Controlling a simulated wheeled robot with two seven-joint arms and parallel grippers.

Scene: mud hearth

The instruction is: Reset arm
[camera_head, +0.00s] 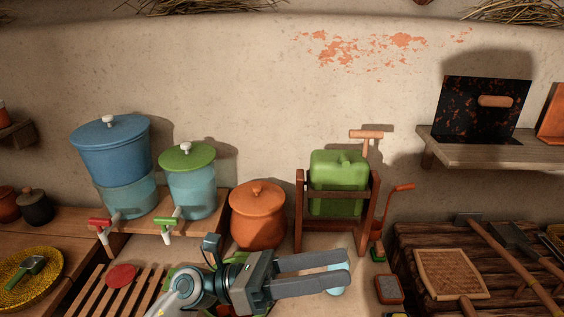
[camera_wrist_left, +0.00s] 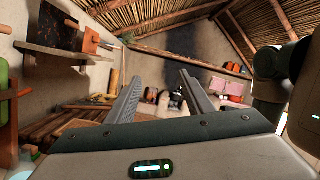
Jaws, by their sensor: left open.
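My left gripper (camera_head: 345,271) is in the lower middle of the head view, in front of the clay pot and the wooden stand. Its two grey fingers point right and are apart, with nothing between them. In the left wrist view the fingers of this gripper (camera_wrist_left: 157,85) also stand apart and empty, facing the room. A pale blue thing (camera_head: 338,285) is partly hidden behind the fingers. My right gripper is not in the head view.
A blue dispenser (camera_head: 110,150), a green-lidded dispenser (camera_head: 190,185) and an orange clay pot (camera_head: 258,215) stand behind the gripper. A green container (camera_head: 338,180) sits in a wooden stand (camera_head: 299,215). A wall shelf (camera_head: 490,148) is at right, above a woven board (camera_head: 452,275).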

